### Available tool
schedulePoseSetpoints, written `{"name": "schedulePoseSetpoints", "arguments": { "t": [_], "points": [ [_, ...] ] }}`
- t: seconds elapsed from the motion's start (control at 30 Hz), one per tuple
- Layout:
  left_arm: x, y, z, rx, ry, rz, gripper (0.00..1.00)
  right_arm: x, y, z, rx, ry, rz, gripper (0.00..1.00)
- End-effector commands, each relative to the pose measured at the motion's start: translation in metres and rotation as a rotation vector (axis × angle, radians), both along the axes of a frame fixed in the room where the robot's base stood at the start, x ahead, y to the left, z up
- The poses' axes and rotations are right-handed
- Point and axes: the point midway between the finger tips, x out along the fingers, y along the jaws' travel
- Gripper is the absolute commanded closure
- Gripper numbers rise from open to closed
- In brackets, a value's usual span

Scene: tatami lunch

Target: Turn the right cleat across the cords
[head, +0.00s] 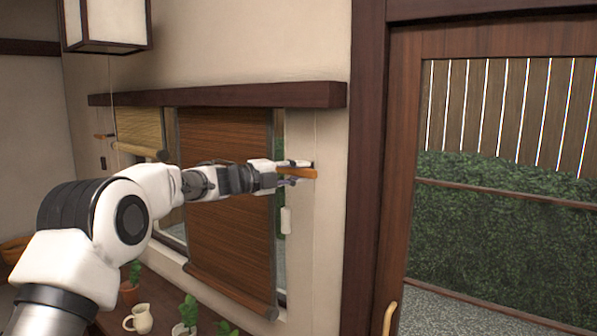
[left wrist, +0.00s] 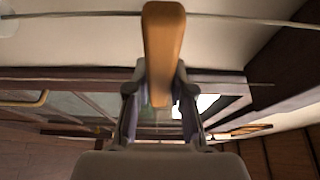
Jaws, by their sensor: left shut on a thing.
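The right cleat is a small orange-brown wooden bar (head: 302,173) on the wall strip right of the window. It lies about level in the head view. My left gripper (head: 290,172) is shut on it, one finger above and one below. In the left wrist view the cleat (left wrist: 163,45) stands upright between the fingers of my left gripper (left wrist: 160,110). A thin pale cord (left wrist: 240,18) runs sideways there, at about right angles to the cleat's length. Whether cord and cleat touch cannot be told. My right gripper is not in view.
A lowered brown blind (head: 225,200) hangs beside the cleat, with a white cord weight (head: 286,221) near its edge. A shorter pale blind (head: 140,130) and another cleat (head: 104,136) are farther left. A jug (head: 139,319) and potted plants stand below. A wooden door frame (head: 368,180) is at right.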

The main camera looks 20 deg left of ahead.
Motion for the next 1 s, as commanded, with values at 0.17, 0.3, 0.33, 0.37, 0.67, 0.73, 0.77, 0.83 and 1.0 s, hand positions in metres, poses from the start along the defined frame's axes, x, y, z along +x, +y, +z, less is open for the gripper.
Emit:
{"name": "schedulePoseSetpoints", "arguments": {
  "t": [0.17,0.3,0.33,0.37,0.67,0.73,0.77,0.83,1.0],
  "points": [
    [0.0,0.0,-0.001,0.004,0.001,-0.001,1.0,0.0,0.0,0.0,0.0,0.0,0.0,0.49],
    [0.0,0.0,-0.001,0.004,0.001,-0.001,1.0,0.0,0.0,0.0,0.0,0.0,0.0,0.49],
    [0.0,-0.001,-0.001,0.004,0.001,-0.001,0.71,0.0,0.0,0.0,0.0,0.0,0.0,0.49],
    [0.0,0.0,-0.001,0.004,0.001,-0.001,0.6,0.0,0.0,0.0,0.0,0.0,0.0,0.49],
    [0.0,0.0,-0.001,0.001,0.0,-0.001,0.52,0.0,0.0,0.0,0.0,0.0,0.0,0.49],
    [-0.002,0.002,0.0,0.001,0.001,0.0,0.52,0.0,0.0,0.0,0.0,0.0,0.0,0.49],
    [-0.003,0.003,0.0,0.001,0.001,0.0,0.52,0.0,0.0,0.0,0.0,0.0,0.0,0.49],
    [-0.01,0.01,0.001,-0.001,0.001,0.001,0.52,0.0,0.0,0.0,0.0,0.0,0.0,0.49],
    [-0.039,0.037,0.001,-0.004,0.001,0.002,0.52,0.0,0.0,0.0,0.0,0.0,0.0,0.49]
  ]
}}
